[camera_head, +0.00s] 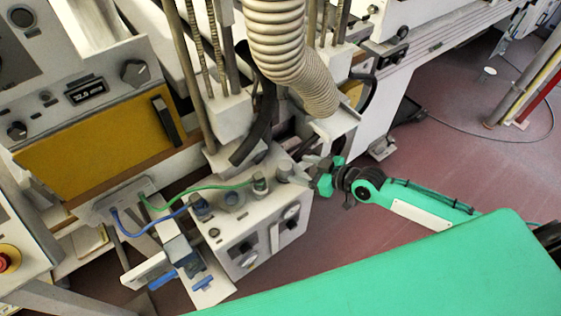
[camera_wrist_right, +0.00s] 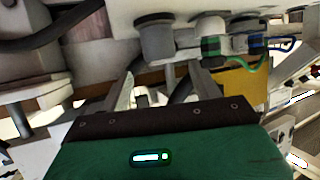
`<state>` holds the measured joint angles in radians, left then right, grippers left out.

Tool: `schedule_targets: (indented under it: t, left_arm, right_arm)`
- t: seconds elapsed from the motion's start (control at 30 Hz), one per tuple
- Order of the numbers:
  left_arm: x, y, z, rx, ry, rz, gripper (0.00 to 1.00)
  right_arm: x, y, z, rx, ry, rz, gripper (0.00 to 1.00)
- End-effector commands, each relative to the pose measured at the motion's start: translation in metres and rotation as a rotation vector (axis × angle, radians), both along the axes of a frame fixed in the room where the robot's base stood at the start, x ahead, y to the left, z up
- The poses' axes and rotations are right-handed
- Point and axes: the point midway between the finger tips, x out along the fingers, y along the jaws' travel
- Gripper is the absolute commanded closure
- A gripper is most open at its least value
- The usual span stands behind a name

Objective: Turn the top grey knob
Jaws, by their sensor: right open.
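The white control box (camera_head: 262,222) stands at the lower centre of the head view. A grey knob (camera_head: 283,169) is on its top at the right end, beside a green hose fitting (camera_head: 260,186). Another grey knob (camera_head: 235,197) lies further left. My right gripper (camera_head: 300,172) reaches in from the right and is open close to the right-end knob. In the right wrist view, that grey knob (camera_wrist_right: 154,40) shows just beyond and between my open fingers (camera_wrist_right: 164,72). Contact cannot be told. My left gripper is out of view.
A ribbed hose (camera_head: 285,55) hangs above the box. Green and blue hoses (camera_head: 165,200) run left from its top. A panel with a yellow door (camera_head: 95,150) stands at the left. The red floor (camera_head: 450,165) is mostly clear at the right.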

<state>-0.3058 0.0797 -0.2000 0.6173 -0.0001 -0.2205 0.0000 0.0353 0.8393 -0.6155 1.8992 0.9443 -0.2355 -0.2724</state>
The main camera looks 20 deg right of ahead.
Motion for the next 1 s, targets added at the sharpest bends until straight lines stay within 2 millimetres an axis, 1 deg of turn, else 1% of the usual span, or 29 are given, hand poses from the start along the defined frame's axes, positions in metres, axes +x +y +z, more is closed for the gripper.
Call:
schedule_targets:
  t: [0.1,0.4,0.6,0.9,0.93,1.0]
  left_arm:
    - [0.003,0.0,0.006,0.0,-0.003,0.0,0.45]
    - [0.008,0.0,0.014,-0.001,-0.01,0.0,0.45]
    - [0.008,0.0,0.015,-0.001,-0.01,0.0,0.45]
    - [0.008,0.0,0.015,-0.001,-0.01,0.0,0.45]
    - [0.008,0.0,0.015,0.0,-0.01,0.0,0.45]
    - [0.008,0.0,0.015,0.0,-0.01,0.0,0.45]
  right_arm:
    - [0.016,0.014,-0.006,0.004,-0.001,-0.002,0.36]
    - [0.049,0.043,-0.025,0.002,-0.001,-0.002,0.36]
    - [0.058,0.051,-0.032,0.001,0.001,0.0,0.36]
    - [0.059,0.052,-0.033,0.0,0.0,0.0,0.36]
    - [0.059,0.052,-0.033,0.0,0.0,0.0,0.4]
    - [0.059,0.052,-0.033,0.0,0.0,0.0,0.53]
